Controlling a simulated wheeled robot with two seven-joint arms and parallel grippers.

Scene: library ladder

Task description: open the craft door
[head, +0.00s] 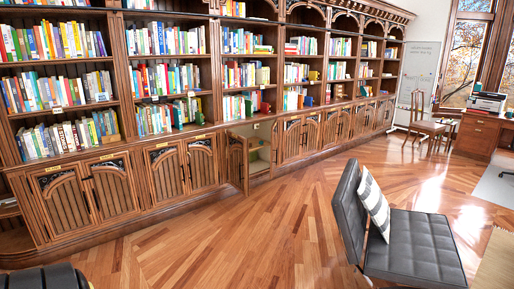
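A long wooden bookcase (128,128) runs along the back wall, with a row of low cabinet doors under its shelves. Small plates sit above the doors, but their writing is too small to read, so I cannot tell which is the craft door. One low cabinet (258,151) near the middle stands open, showing a pale interior with a shelf. A door leaf (236,163) stands out at its left side. The door pair to its left (183,166), the far-left pair (92,190) and the pair to its right (300,136) look shut. Neither gripper is in view.
Open wooden floor (215,235) lies before the cabinets. A black lounge chair (415,245) with a striped cushion (374,204) stands at right front. A dark padded shape (42,278) fills the bottom-left corner. A wooden chair (425,120) and desk (482,135) stand at far right.

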